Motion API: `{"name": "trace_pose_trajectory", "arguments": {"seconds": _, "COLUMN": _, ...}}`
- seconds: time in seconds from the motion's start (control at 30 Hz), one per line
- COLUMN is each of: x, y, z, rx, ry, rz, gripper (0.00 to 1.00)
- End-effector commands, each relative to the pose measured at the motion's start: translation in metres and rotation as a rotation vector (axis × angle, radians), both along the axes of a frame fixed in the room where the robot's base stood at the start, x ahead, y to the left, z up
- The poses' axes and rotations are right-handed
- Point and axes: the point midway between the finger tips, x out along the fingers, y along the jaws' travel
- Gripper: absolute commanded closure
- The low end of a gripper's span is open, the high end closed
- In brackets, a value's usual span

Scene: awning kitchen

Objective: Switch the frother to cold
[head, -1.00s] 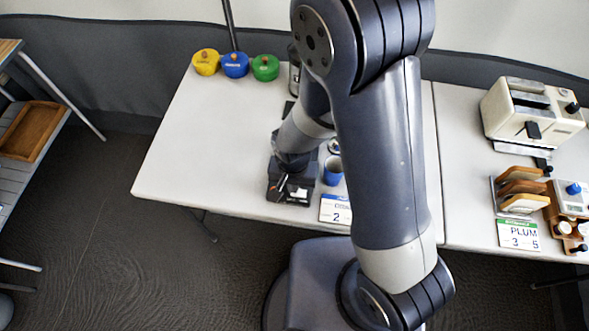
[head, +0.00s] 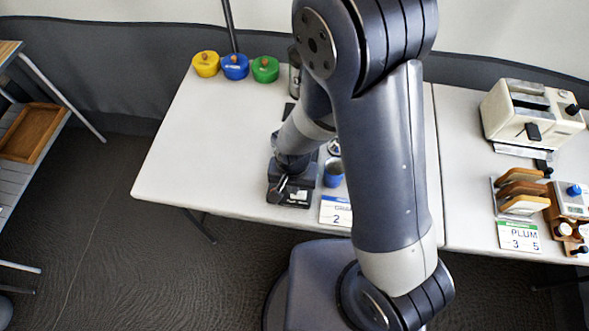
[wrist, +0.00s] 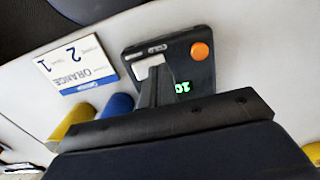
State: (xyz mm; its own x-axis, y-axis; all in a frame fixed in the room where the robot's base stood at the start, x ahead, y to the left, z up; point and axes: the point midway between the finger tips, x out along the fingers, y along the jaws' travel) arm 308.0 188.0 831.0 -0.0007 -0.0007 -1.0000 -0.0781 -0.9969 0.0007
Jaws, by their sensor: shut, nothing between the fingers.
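The frother seems to be the black device (head: 297,198) at the front edge of the table in the head view, largely behind my arm. In the wrist view a black panel (wrist: 190,52) shows an orange round button (wrist: 200,50), a pale switch-like part (wrist: 148,64) and small green display digits. My gripper (wrist: 156,72) is shut and empty, with its fingertips over the panel beside the pale part. I cannot tell whether they touch it. The fingers hide part of the panel, so the switch setting is not readable. In the head view my gripper (head: 281,189) is at the device.
A blue cup (head: 333,174) stands just right of the device, with a number card (head: 336,211) in front. The table's left part is clear.

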Motion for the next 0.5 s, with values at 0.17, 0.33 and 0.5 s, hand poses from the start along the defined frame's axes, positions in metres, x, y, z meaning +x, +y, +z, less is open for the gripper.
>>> {"name": "trace_pose_trajectory", "arguments": {"seconds": 0.17, "x": 0.0, "y": 0.0, "z": 0.0104, "rx": 0.0, "ry": 0.0, "rz": 0.0, "gripper": 1.0}}
{"name": "trace_pose_trajectory", "arguments": {"seconds": 0.33, "x": 0.0, "y": 0.0001, "z": 0.011, "rx": 0.0, "ry": 0.0, "rz": 0.0, "gripper": 1.0}}
{"name": "trace_pose_trajectory", "arguments": {"seconds": 0.5, "x": 0.0001, "y": 0.0001, "z": 0.0147, "rx": 0.001, "ry": -0.001, "rz": 0.0, "gripper": 1.0}}
